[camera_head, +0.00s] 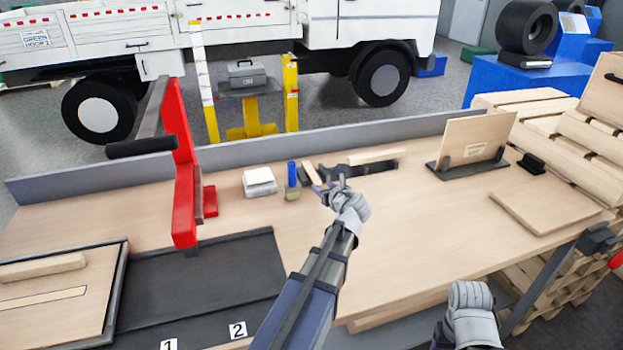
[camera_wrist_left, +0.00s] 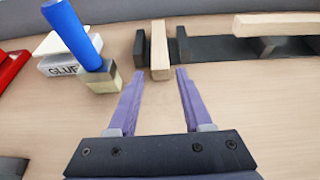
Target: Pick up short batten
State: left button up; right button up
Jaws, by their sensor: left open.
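The short batten (camera_wrist_left: 159,50) is a pale wood bar. In the left wrist view it lies lengthwise between two dark uprights of a black holder, its near end towards me. In the head view it shows as a small pale strip (camera_head: 311,173), partly close to my gripper. My left gripper (camera_head: 322,189) is open and empty. In the left wrist view its two purple fingers (camera_wrist_left: 160,75) point at the batten's near end, one on each side, with gaps. My right arm's grey end (camera_head: 470,312) shows at the bottom of the head view; its jaws cannot be made out.
A longer batten (camera_head: 373,157) lies on the black holder to the right. A red press (camera_head: 184,205) stands further left.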

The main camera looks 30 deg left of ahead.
aim_at(319, 185)
pick_arm(q)
jog(key=shift+b+x, duration=1.2)
jog(key=shift+x, duration=1.5)
jog(key=shift+s+d+f, duration=0.1)
jog(key=shift+c, duration=0.3)
grip_shut()
